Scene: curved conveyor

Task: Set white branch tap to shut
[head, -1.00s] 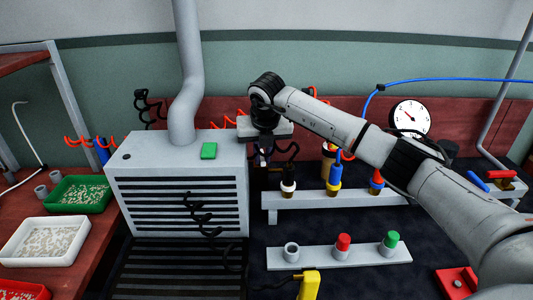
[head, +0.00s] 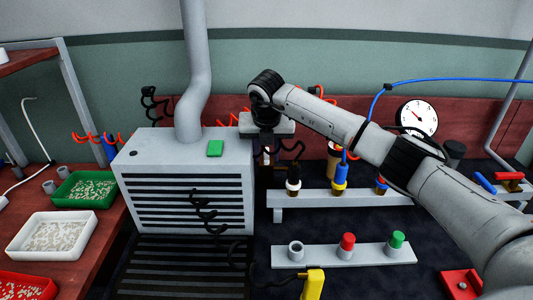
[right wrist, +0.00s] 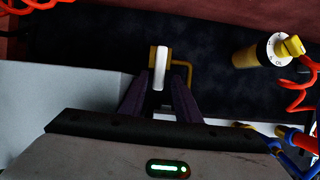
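The white branch tap (right wrist: 160,68) shows in the right wrist view as a white lever on a brass body, with a brass loop beside it. The lever runs up and down in that view. My right gripper (right wrist: 160,84) has its two dark fingers apart, one on each side of the lever's near end; I cannot tell whether they touch it. My left gripper is not in view.
The vented grey box (head: 190,190) stands left of my right gripper. A grey rack (head: 310,213) with several tools and hanging coiled hoses is in front. A yellow-brass fitting with a dial (right wrist: 262,52) is at the right. A round gauge (head: 417,117) stands behind my right arm.

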